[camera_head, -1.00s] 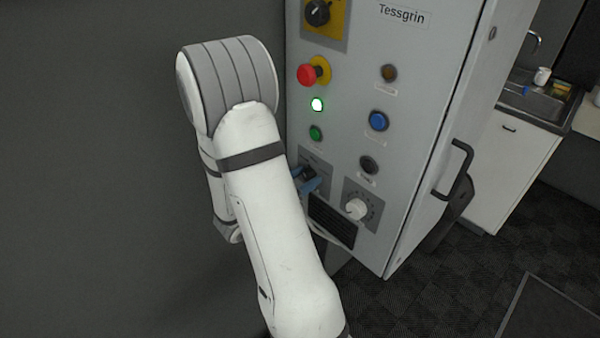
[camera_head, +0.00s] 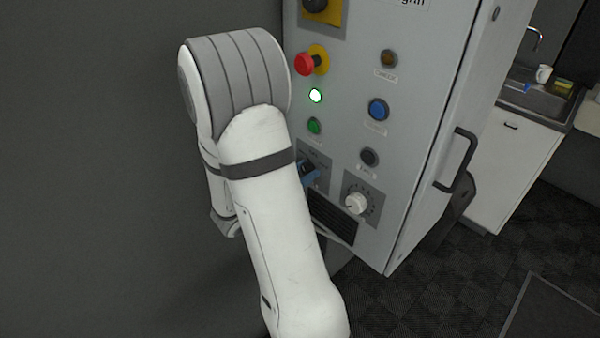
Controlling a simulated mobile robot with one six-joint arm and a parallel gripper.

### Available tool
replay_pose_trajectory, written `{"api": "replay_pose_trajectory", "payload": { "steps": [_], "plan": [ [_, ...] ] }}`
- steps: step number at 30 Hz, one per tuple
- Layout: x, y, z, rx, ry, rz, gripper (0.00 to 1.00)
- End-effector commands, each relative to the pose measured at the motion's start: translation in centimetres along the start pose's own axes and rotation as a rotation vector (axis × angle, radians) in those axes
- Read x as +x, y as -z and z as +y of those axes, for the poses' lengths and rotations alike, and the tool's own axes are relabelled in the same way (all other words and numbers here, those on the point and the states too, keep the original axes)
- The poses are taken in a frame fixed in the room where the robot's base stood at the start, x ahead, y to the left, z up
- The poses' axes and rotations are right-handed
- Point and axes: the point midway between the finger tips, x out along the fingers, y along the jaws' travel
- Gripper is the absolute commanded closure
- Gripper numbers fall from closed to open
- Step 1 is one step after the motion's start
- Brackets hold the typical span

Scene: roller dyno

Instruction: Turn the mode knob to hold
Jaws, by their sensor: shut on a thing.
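The control cabinet (camera_head: 400,90) stands in front of me with its panel face toward me. The mode knob, a dark knob (camera_head: 306,167) on a grey plate (camera_head: 322,160), sits low on the left of the panel, partly hidden by my arm. My gripper (camera_head: 309,178) shows only as a small blue part at that knob, and it is shut on it. The fingertips and the knob's pointer are too small and too covered to read. A white knob (camera_head: 356,203) with a scale sits to the lower right, apart from my gripper.
A red emergency button (camera_head: 306,64) and a lit green lamp (camera_head: 316,96) are above the gripper. Blue (camera_head: 378,109) and dark (camera_head: 369,157) buttons lie to the right. A black door handle (camera_head: 459,160) sticks out from the cabinet side. A sink counter stands behind right.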

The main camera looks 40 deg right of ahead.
Motion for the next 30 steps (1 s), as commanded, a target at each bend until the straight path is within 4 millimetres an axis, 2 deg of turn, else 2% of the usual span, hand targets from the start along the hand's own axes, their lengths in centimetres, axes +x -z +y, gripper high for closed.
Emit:
{"api": "replay_pose_trajectory", "payload": {
  "steps": [1, 2, 30],
  "plan": [
    [-0.17, 0.88, 0.2, 0.043, -0.009, 0.003, 0.91],
    [-0.18, 0.95, 0.2, 0.068, -0.009, 0.004, 0.91],
    [-0.28, 1.25, 0.23, 0.959, -0.012, 0.008, 0.9]
  ]
}}
